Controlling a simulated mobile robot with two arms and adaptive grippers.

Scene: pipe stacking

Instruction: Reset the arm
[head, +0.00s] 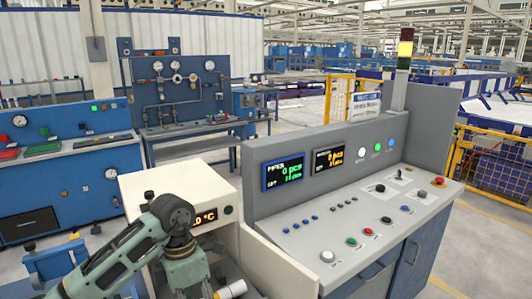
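My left arm (125,252) comes in from the lower left, rises to a dark joint (174,212) and bends down toward the bottom edge. Its gripper fingers do not show. A short white pipe-like cylinder (232,290) lies tilted at the bottom edge, beside the lower part of the arm. I cannot tell whether anything holds it. My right arm and gripper are out of the picture.
A cream machine (140,185) with a temperature display stands right behind my arm. To its right is a grey control console (375,215) with buttons, two displays and a signal light (405,48). Blue test benches (180,92) stand behind. Floor shows between them.

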